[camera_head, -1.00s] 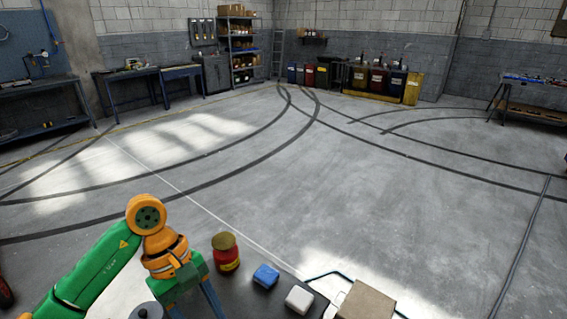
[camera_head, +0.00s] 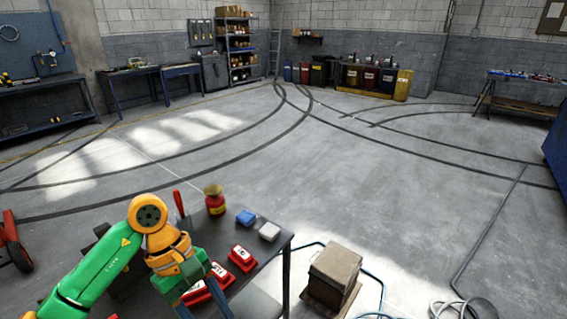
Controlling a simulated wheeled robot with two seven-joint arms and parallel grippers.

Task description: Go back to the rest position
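My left arm comes in from the lower left, green with orange joints. Its gripper (camera_head: 203,308) points down over the dark table (camera_head: 270,262) at the bottom of the view. Its two fingers stand apart, and their tips run to the bottom edge. Red and white items (camera_head: 222,276) show beside and behind the fingers; they appear to lie on the table, not in the grip. My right arm and gripper are not in view.
A cardboard box (camera_head: 334,274) and a hose (camera_head: 461,307) lie on the floor right. The floor beyond is clear.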

